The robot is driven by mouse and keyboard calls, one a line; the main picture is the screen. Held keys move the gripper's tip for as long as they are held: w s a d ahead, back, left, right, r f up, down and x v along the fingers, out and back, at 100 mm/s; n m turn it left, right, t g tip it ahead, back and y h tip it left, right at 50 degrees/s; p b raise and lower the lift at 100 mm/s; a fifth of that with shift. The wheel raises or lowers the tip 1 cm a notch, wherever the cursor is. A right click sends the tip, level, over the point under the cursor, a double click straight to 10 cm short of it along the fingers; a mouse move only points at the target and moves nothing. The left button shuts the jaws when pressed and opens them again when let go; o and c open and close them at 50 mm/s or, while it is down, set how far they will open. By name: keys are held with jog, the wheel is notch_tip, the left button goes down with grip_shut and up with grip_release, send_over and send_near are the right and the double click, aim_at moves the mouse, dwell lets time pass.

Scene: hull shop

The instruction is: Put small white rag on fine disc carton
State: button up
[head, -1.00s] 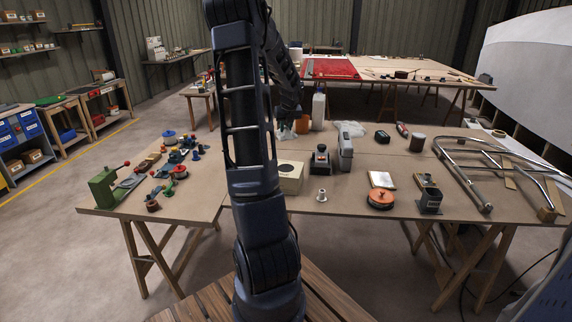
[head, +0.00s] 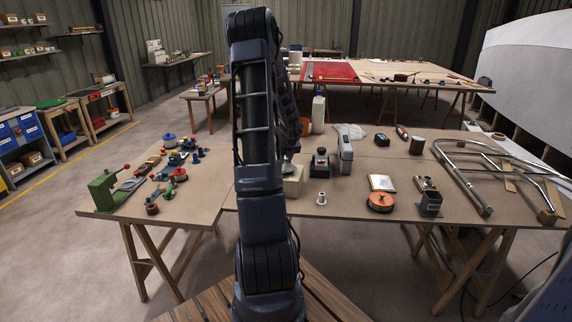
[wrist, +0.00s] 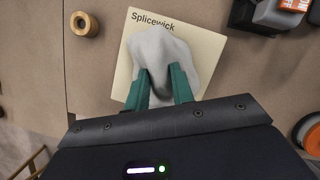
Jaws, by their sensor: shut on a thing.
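My gripper (wrist: 160,88) has green fingers shut on the small white rag (wrist: 162,48), which hangs crumpled between and beyond the fingertips. The rag is over a flat cream carton top (wrist: 205,45) printed "Splicewick", covering its middle. I cannot tell whether the rag touches the carton. In the head view the cream carton (head: 294,187) stands on the near table just right of my arm, partly covered by it.
A black device (head: 320,162) and a grey bottle-like thing (head: 345,156) stand right of the carton. A small pale spool (head: 321,198) is in front. An orange disc (head: 380,201) lies farther right.

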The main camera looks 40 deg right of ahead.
jog(key=shift+f, duration=1.1)
jog(key=shift+f, duration=0.15)
jog(key=o, duration=1)
